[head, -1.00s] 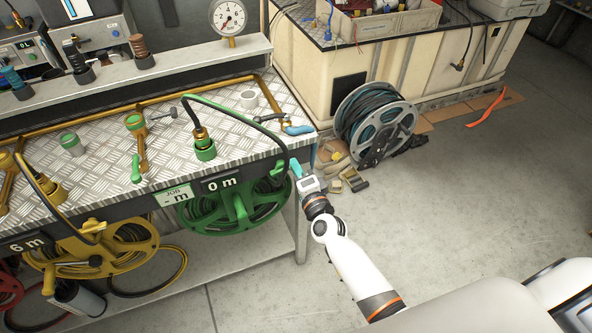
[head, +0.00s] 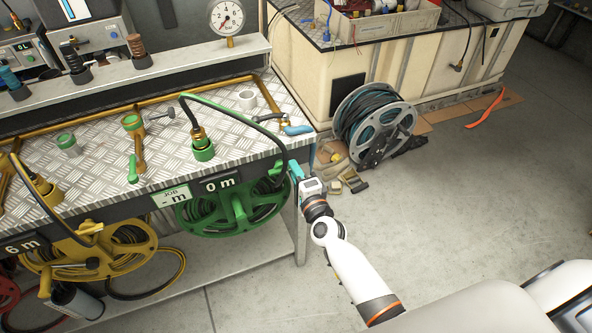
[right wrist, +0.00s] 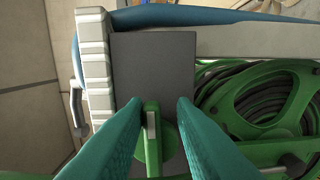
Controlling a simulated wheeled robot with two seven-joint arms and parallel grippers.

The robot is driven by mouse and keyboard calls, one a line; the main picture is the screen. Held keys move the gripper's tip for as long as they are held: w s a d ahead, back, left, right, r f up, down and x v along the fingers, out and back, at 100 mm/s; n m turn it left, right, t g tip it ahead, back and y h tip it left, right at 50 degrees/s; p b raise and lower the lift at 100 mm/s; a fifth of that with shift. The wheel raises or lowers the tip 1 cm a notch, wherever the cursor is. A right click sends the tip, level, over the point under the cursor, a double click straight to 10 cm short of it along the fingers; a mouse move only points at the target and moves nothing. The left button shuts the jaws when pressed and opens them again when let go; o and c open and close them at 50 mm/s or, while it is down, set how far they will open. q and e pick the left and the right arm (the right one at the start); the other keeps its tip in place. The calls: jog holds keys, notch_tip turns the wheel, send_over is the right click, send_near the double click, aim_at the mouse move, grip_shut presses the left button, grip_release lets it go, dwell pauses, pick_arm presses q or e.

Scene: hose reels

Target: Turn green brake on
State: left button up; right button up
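The green reel (head: 238,208) hangs under the front edge of the bench, below a "0 m" display; it also shows at the right of the right wrist view (right wrist: 262,100). In the right wrist view, a green lever (right wrist: 152,140), which looks like the green brake, stands upright in front of a dark grey plate (right wrist: 154,70). My right gripper (head: 293,170) is at the bench's right front corner, beside the green reel. Its teal fingers (right wrist: 157,110) are open, one on each side of the lever, with gaps visible. My left gripper is out of view.
A green hose with a brass and green fitting (head: 202,145) stands on the bench top. A yellow reel (head: 92,250) hangs to the left. A grey hose reel (head: 375,125) stands on the floor behind my right gripper.

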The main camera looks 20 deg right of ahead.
jog(key=shift+o, duration=0.8)
jog(key=shift+a, duration=0.2)
jog(key=shift+r, duration=0.1)
jog(key=shift+s, duration=0.1)
jog(key=s+b, duration=0.1)
jog(key=s, duration=1.1)
jog(key=shift+d, duration=0.2)
jog(key=shift+w, duration=0.1)
